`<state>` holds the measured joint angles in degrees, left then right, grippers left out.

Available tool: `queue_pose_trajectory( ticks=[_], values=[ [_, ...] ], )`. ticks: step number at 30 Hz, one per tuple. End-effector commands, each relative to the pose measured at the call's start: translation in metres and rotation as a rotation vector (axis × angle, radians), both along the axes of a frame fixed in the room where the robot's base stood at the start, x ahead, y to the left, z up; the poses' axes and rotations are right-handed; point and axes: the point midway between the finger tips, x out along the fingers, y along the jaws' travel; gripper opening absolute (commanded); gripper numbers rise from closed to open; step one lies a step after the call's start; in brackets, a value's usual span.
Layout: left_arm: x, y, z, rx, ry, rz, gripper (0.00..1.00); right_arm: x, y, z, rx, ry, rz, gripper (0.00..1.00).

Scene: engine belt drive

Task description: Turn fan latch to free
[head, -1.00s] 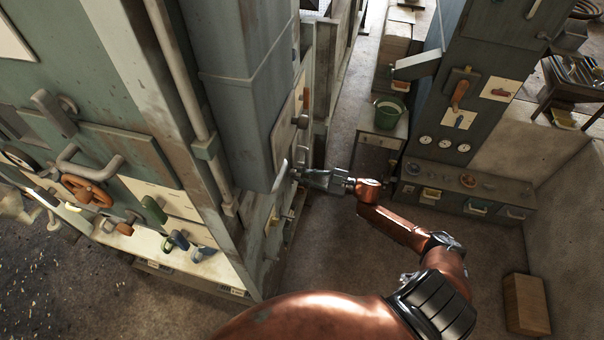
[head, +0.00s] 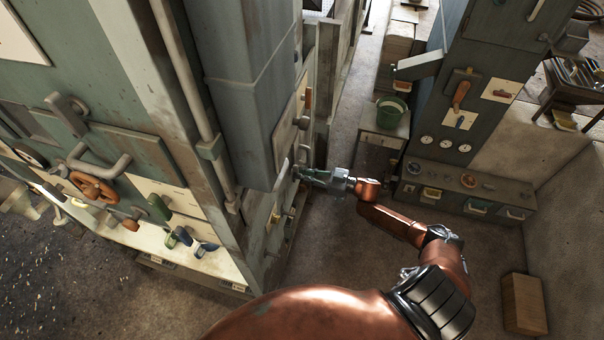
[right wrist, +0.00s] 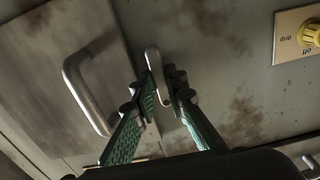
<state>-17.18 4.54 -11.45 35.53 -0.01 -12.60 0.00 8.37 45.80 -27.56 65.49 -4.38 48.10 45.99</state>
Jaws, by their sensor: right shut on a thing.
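A pale elongated metal lever, which looks like the fan latch (right wrist: 152,60), is on the grey panel in the right wrist view. It points up in that picture, slightly tilted. My right gripper (right wrist: 163,88) is shut on it, one green-padded finger on each side. In the head view my right gripper (head: 303,174) reaches the side face of the green-grey cabinet, and its fingertips are small and hard to make out there. My left gripper is not in view.
A fixed bar handle (right wrist: 85,92) is left of the lever in the right wrist view. A yellow knob (right wrist: 310,34) on a cream plate is to the right. In the head view, a green bucket (head: 390,113) stands across the aisle, and a cardboard box (head: 524,304) lies at lower right.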

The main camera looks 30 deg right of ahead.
Motion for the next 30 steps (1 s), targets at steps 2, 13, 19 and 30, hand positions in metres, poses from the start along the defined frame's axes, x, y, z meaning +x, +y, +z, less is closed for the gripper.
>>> queue_pose_trajectory(
  ticks=[2,13,19,30],
  values=[
    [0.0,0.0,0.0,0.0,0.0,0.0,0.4,0.0,-0.001,0.0,0.002,0.001,-0.002,0.0],
    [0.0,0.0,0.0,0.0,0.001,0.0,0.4,0.0,0.0,0.0,0.0,0.0,-0.001,0.3],
    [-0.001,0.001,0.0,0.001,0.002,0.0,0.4,0.0,0.0,0.0,0.0,0.0,0.0,0.3],
    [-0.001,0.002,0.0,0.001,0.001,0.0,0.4,-0.034,-0.03,-0.002,-0.002,0.004,-0.001,0.3]
  ],
)
